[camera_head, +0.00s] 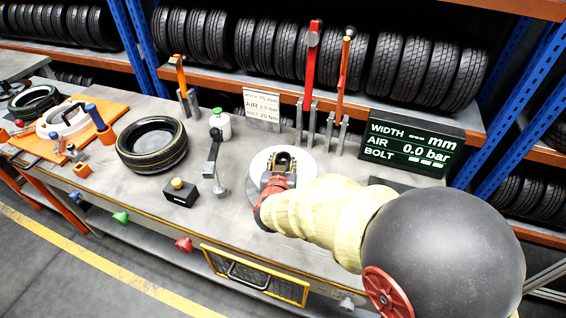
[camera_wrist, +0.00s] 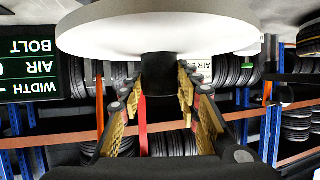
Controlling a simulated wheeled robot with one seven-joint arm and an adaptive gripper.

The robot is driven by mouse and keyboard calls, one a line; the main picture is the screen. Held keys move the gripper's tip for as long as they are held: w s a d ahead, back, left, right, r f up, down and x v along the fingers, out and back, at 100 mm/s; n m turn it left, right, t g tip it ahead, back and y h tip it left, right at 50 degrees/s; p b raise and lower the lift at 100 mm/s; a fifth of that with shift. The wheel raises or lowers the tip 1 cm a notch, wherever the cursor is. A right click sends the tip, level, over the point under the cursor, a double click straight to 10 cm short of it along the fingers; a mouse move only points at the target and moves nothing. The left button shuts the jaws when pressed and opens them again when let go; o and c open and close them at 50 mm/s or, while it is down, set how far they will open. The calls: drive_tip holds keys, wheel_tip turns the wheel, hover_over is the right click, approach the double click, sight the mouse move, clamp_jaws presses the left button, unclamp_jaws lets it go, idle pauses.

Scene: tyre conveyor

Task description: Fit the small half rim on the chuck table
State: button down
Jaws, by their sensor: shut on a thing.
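My gripper (camera_head: 284,160) is over the white round disc on the bench, its fingers closed on a dark hub. In the wrist view, my gripper (camera_wrist: 158,88) has its padded fingers on both sides of this black hub (camera_wrist: 158,72), which I take to be part of the small half rim. The hub meets the middle of a broad white disc (camera_wrist: 110,28); the picture is upside down. In the head view, the white disc (camera_head: 304,168) shows around my gripper. I cannot clearly separate rim from chuck table, nor tell whether they touch.
A tyre (camera_head: 152,145) lies left on the bench. An orange mat (camera_head: 98,106) holds a white ring (camera_head: 62,119) and tools. A black box with a yellow knob (camera_head: 180,190) and a lever post (camera_head: 212,155) stand nearby. Upright red and orange levers (camera_head: 308,75) rise behind; a display (camera_head: 412,146) stands right.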

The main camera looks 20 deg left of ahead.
drive_tip(key=c, duration=1.2)
unclamp_jaws()
drive_tip(key=shift+f, duration=0.15)
drive_tip(key=shift+c, duration=0.2)
drive_tip(key=shift+s+f, duration=0.1)
drive_tip(key=shift+f, duration=0.1)
drive_tip(key=v, duration=1.2)
drive_tip(key=shift+r, duration=0.25)
